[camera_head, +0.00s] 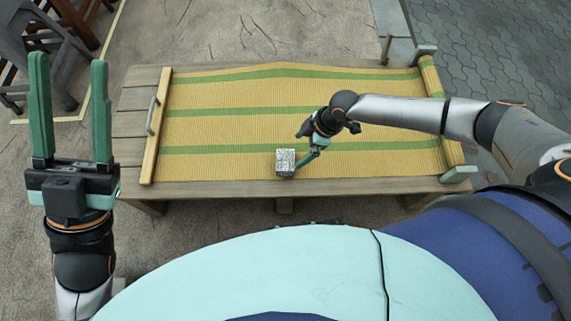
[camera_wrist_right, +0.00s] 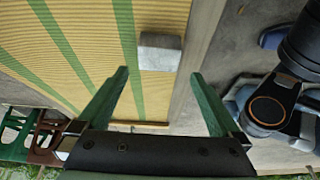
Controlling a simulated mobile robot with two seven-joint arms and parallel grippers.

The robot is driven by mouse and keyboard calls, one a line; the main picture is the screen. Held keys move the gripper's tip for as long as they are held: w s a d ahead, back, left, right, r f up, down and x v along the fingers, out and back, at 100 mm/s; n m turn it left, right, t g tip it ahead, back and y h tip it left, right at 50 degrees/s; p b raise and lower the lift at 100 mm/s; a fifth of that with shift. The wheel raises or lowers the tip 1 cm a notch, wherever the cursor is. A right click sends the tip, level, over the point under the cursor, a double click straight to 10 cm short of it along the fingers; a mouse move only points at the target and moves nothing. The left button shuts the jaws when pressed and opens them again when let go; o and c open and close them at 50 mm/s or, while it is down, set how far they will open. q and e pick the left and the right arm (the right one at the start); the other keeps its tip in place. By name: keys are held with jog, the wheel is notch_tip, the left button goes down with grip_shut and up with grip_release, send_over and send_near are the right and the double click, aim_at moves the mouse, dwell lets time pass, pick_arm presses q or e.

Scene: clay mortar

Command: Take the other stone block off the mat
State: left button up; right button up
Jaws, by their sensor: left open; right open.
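A speckled grey stone block (camera_head: 285,162) sits at the near edge of the yellow mat (camera_head: 230,131) with green stripes. In the right wrist view, the block (camera_wrist_right: 159,52) lies just ahead of the fingertips, near the mat's edge. My right gripper (camera_head: 302,153) is open close to the right side of the block. Its spread fingers (camera_wrist_right: 160,74) have the block lined up between their tips, apparently not gripped. My left gripper (camera_head: 69,60) is open and empty, raised left of the table, fingers pointing away from me.
The mat lies on a wooden table (camera_head: 132,122). A wooden bar (camera_head: 155,130) runs along its left end, with a grey handle-like piece (camera_head: 151,115) beside it. Grey pieces stand at the right corners, near (camera_head: 459,174) and far (camera_head: 425,50). Dark wooden furniture (camera_head: 60,45) stands behind my left gripper.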

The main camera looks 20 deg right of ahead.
aim_at(287, 160)
jog(key=b+x, duration=0.1)
jog(key=x, duration=0.3)
jog(key=shift+a+f, duration=0.15)
jog(key=b+x, duration=0.3)
jog(key=x, duration=0.2)
jog(key=shift+w, duration=0.1)
pick_arm(q)
jog(key=shift+n, duration=0.4)
jog(key=f, duration=0.5)
jog(key=shift+w+d+f, duration=0.1)
jog(key=shift+w+d, duration=0.05)
jog(key=shift+d, duration=0.05)
pick_arm(e)
jog(key=shift+c, duration=0.2)
jog(key=c, duration=1.5)
